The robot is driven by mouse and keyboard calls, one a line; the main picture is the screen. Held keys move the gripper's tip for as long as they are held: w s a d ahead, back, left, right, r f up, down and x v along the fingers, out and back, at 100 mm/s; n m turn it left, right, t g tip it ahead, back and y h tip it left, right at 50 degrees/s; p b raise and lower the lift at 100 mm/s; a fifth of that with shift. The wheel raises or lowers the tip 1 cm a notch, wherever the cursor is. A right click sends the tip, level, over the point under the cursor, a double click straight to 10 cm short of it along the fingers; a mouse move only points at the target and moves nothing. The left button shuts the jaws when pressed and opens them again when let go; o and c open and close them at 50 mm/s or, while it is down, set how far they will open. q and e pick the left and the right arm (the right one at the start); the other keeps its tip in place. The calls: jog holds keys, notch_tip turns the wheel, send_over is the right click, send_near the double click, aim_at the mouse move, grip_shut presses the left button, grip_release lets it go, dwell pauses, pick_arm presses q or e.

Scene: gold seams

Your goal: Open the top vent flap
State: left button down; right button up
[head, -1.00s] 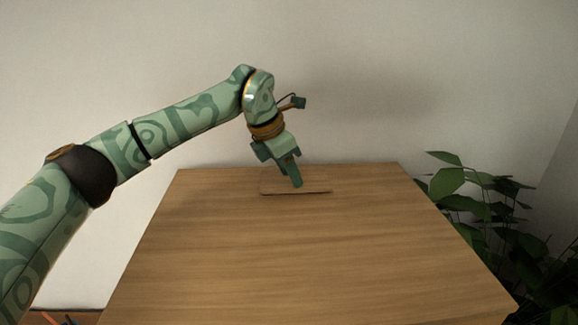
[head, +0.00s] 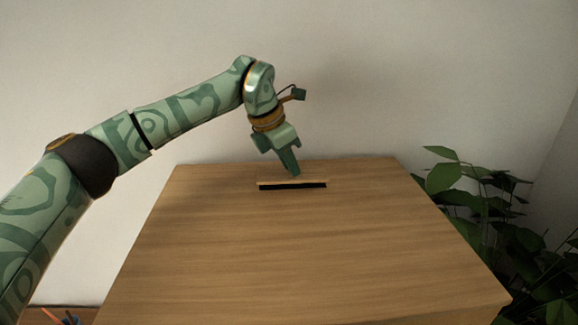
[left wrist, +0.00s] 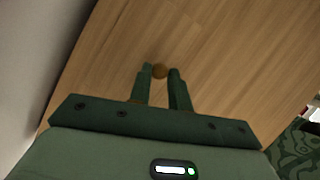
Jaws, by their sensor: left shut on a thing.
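The vent flap (head: 310,182) is a thin wooden panel set in the wooden top near its far edge. It stands raised, with its light edge showing above a dark slot (head: 292,187) along the near side. My left gripper (head: 293,173) reaches down to it from above. In the left wrist view a small round brown knob (left wrist: 160,71) sits between the fingertips, and the gripper (left wrist: 160,74) is shut on it. Most of the flap's face is hidden from the head view. My right gripper is in no view.
The rest of the wooden top (head: 300,250) is bare and clear. A pale wall (head: 400,70) stands close behind it. A leafy plant (head: 470,190) is at the right, beside the top.

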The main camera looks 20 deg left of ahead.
aim_at(286, 172)
pick_arm(q)
jog(key=shift+w+a+r, duration=0.2)
jog(key=shift+w+r, duration=0.15)
jog(key=shift+r, duration=0.25)
jog(key=shift+w+a+r, duration=0.15)
jog(key=shift+w+r, duration=0.2)
jog(key=shift+r, duration=0.25)
jog(key=shift+w+a+r, duration=0.4)
jog(key=shift+w+r, duration=0.1)
jog(key=shift+w, duration=0.25)
